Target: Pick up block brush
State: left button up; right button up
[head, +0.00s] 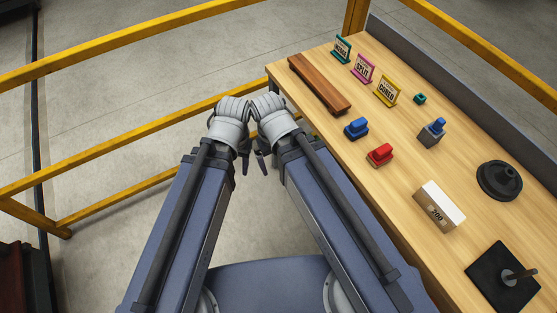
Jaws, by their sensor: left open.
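On the wooden table, a block with a white top and a brown front marked "200" (439,206) may be the block brush; I cannot make out bristles for certain. It lies right of my grippers and apart from them. My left gripper (244,163) hangs in front of me, off the table's left side, open and empty. My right gripper (266,161) is close beside it, also clear of the table; its jaws are too small and overlapped to judge.
The table holds a dark wooden bar (319,84), three small signs (363,69), a blue block (356,128), a red block (380,154), a grey block with blue top (432,133), a black disc (499,181) and a black plate (492,283). Yellow rails (120,135) stand left.

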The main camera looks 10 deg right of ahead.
aim_at(379, 157)
jog(key=l+z, duration=0.15)
jog(key=z, duration=1.1)
